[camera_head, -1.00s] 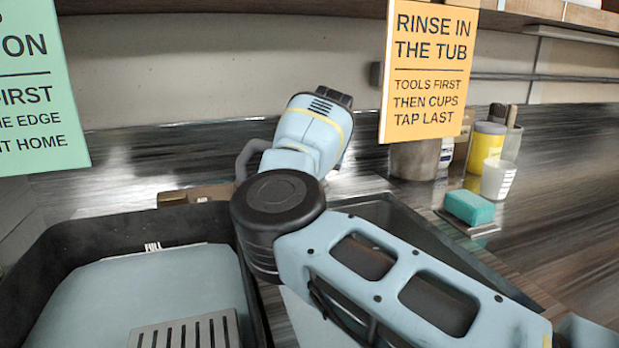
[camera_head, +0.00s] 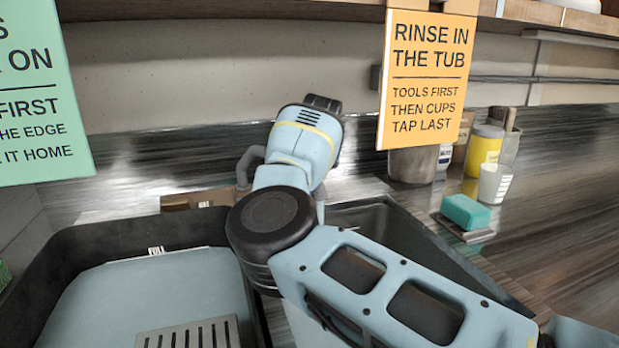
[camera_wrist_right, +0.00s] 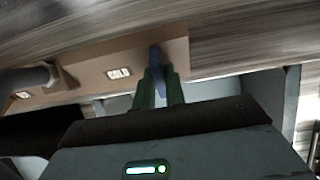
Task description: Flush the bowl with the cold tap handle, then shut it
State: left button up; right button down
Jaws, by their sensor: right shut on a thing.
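The tap's brown mounting plate (camera_wrist_right: 115,70) carries a label reading COLD in the right wrist view. Beside that label is a blue-grey handle (camera_wrist_right: 156,58), and my right gripper (camera_wrist_right: 158,85) is shut on it with its green fingers. The plate's left end (camera_head: 190,200) also shows in the head view, behind the black tub. A grey spout (camera_head: 248,163) rises there, partly behind my right arm. My arm hides the right gripper and the handle in the head view. I see no bowl and cannot tell whether water runs. My left gripper is not in view.
A black tub (camera_head: 95,240) marked FULL, with a slotted grey piece (camera_head: 190,333), is at left. A dark sink basin (camera_head: 385,222) lies partly under my arm. A teal sponge (camera_head: 465,211), cup (camera_head: 494,182) and jars stand at right. Two signs hang in front.

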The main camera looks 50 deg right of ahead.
jog(key=c, duration=1.5)
grip_release()
jog(key=shift+o, duration=0.2)
jog(key=shift+r, duration=0.15)
jog(key=v, duration=0.7)
jog(key=shift+s+r, duration=0.15)
jog(key=shift+r, duration=0.1)
jog(key=shift+a, duration=0.1)
